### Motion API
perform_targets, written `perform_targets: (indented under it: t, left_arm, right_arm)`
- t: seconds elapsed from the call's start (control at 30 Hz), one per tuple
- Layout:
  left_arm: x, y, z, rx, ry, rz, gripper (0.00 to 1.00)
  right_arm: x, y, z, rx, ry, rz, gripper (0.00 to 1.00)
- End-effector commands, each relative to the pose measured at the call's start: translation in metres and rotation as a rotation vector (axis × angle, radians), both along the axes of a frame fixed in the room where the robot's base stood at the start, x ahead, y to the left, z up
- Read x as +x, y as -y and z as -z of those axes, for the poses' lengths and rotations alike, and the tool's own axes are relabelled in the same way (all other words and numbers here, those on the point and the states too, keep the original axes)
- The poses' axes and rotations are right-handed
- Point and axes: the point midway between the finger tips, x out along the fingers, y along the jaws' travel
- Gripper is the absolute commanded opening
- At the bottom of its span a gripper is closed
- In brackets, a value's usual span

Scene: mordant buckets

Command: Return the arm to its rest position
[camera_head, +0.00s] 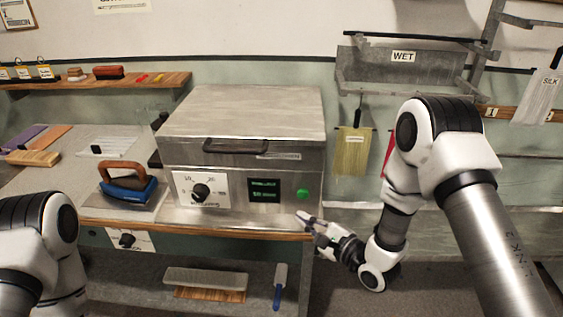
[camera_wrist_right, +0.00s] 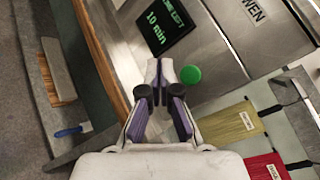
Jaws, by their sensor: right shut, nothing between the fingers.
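My right gripper (camera_head: 303,219) is in front of the right end of the metal oven box, near its round green button (camera_head: 303,194). It is shut and empty. In the right wrist view the gripper (camera_wrist_right: 158,75) points at the oven front, with the green button (camera_wrist_right: 190,75) just right of the fingertips. I cannot tell whether the fingertips touch the oven. A dark display (camera_wrist_right: 165,25) there reads 10 min. My left arm shows at the lower left of the head view, but its gripper is out of the picture.
The oven (camera_head: 245,110) stands on a bench with its lid down. A blue iron (camera_head: 127,185) rests left of it. A WET rack (camera_head: 400,75) and a hanging yellow cloth (camera_head: 352,152) are at the right. A shelf below holds a board (camera_head: 205,280) and a blue-handled tool (camera_head: 279,288).

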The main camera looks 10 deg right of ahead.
Motion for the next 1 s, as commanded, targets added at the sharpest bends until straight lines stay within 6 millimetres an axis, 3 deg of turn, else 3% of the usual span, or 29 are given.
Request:
perform_targets:
  t: [0.13, 0.27, 0.4, 0.53, 0.6, 0.73, 0.8, 0.9, 1.0]
  left_arm:
    - [0.0, 0.0, 0.0, 0.0, 0.0, 0.0, 0.68]
    - [0.0, 0.0, 0.0, 0.0, 0.0, 0.0, 0.68]
    - [0.0, 0.0, 0.0, 0.0, 0.0, 0.0, 0.68]
    - [0.0, 0.0, 0.0, 0.0, 0.0, 0.0, 0.68]
    - [0.0, 0.0, 0.0, 0.0, 0.0, 0.0, 0.68]
    - [0.0, 0.0, 0.0, 0.0, 0.0, 0.0, 0.68]
    - [0.0, 0.0, 0.0, 0.0, 0.0, 0.0, 0.68]
    - [0.0, 0.0, 0.0, 0.0, 0.0, 0.0, 0.68]
    - [0.0, 0.0, 0.0, 0.0, 0.0, 0.0, 0.68]
  right_arm:
    - [-0.009, -0.003, 0.022, -0.003, -0.041, -0.007, 0.0]
    - [-0.049, -0.005, 0.082, -0.05, -0.212, 0.016, 0.0]
    - [-0.121, 0.012, 0.165, -0.476, -0.407, -0.023, 0.0]
    - [-0.205, 0.037, 0.216, -0.973, -0.536, -0.281, 0.0]
    - [-0.247, 0.05, 0.229, -1.196, -0.567, -0.492, 0.0]
    - [-0.305, 0.069, 0.233, -1.475, -0.532, -0.934, 0.0]
    - [-0.322, 0.074, 0.234, -1.55, -0.47, -1.131, 0.0]
    - [-0.332, 0.075, 0.234, -1.604, -0.368, -1.308, 0.0]
    - [-0.332, 0.074, 0.234, -1.628, -0.312, -1.364, 0.0]
